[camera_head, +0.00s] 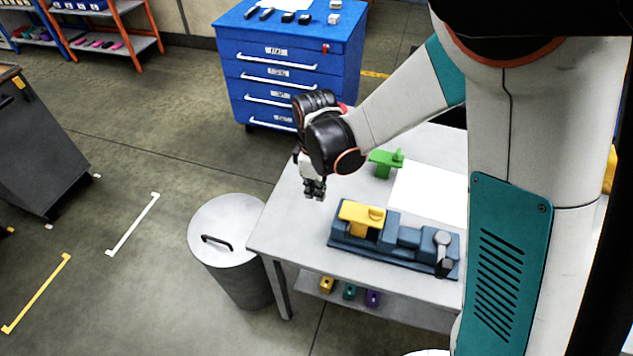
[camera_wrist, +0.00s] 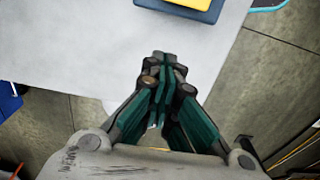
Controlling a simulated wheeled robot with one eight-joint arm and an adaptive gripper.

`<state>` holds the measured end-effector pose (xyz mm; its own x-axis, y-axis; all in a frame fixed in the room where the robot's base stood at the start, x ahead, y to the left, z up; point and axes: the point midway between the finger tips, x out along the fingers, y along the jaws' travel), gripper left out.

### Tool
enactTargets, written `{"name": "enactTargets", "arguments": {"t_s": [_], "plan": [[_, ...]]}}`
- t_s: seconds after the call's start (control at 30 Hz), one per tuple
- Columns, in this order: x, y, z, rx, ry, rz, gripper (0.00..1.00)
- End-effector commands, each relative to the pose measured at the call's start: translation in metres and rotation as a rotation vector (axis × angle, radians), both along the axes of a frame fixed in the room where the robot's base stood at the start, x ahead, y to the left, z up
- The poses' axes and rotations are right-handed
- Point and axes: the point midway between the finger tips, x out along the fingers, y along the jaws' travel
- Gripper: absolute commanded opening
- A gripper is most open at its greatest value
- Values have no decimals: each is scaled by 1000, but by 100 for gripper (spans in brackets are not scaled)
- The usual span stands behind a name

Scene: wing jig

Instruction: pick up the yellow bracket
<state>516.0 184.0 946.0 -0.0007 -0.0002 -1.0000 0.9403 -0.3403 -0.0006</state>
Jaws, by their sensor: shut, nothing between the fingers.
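The yellow bracket (camera_head: 361,217) sits on the left part of a blue vise-like fixture (camera_head: 408,241) on the table. In the wrist view, a yellow edge of the bracket (camera_wrist: 196,3) shows at the top, over the blue fixture (camera_wrist: 180,12); most of both is cut off. My gripper (camera_head: 315,194) hangs above the table's left part, up and to the left of the bracket in the head view, and apart from it. In the wrist view, the fingers of my gripper (camera_wrist: 165,62) are together with nothing between them.
The grey table (camera_head: 290,228) also bears a green bracket (camera_head: 383,162) and a white sheet (camera_head: 430,192). Several small coloured parts (camera_head: 349,292) lie on its lower shelf. A lidded grey bin (camera_head: 228,235) stands left of the table. A blue drawer cabinet (camera_head: 285,75) stands behind.

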Motion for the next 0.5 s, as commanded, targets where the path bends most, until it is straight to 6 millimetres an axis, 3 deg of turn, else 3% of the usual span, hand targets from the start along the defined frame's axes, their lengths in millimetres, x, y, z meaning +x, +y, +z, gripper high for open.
{"name": "enactTargets", "arguments": {"t_s": [0.03,0.17,0.3,0.5], "plan": [[0,0,-14,0,0,0,0],[0,0,-37,0,0,-1,0],[-8,-23,-32,0,0,-3,0],[-13,-36,-30,0,0,-2,0]]}}
